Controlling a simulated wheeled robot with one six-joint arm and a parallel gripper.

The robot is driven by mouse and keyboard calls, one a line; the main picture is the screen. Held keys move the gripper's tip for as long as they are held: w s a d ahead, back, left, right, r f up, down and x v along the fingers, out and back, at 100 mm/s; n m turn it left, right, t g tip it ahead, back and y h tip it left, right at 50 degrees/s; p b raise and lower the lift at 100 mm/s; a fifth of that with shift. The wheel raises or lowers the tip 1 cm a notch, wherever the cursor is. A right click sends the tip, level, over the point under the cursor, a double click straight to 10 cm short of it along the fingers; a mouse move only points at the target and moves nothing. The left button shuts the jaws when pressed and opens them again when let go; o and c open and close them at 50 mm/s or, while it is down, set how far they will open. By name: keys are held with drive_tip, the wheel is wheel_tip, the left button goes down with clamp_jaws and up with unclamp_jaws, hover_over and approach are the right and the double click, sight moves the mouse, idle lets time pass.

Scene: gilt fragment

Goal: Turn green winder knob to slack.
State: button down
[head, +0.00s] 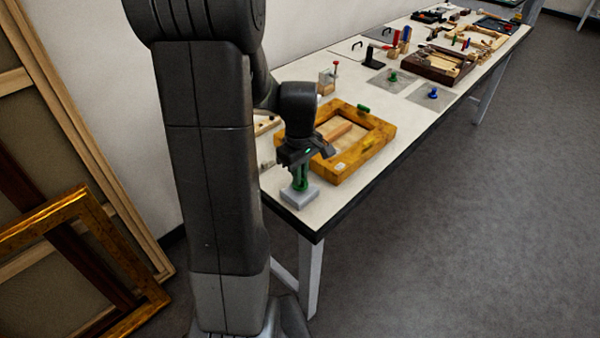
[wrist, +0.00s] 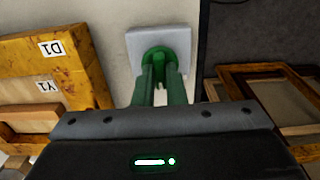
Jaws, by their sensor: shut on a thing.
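The green winder knob (wrist: 158,54) stands on a pale grey square base (head: 300,196) near the front corner of the long table. My gripper (head: 300,182) points down over it and is shut on the knob. In the wrist view the two green-looking fingers (wrist: 160,88) reach to the knob, one on each side. The fingers hide part of the knob, and the head view shows only a little green below my gripper. The base also shows in the wrist view (wrist: 180,38), flat on the table.
A gilt frame (head: 377,153) lies on the table (head: 345,200) close behind the knob; labels D1 and Y1 show on it in the wrist view (wrist: 85,70). Farther along are a blue knob (head: 433,93), another green knob (head: 393,77) and a brown tray (head: 440,72). Frames lean at left.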

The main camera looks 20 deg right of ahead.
idle(0.4)
drive_tip(key=c, duration=1.5)
unclamp_jaws()
drive_tip(key=shift+r, duration=0.1)
wheel_tip(320, 180, up, 14)
drive_tip(key=shift+f, duration=0.15)
wheel_tip(320, 180, down, 14)
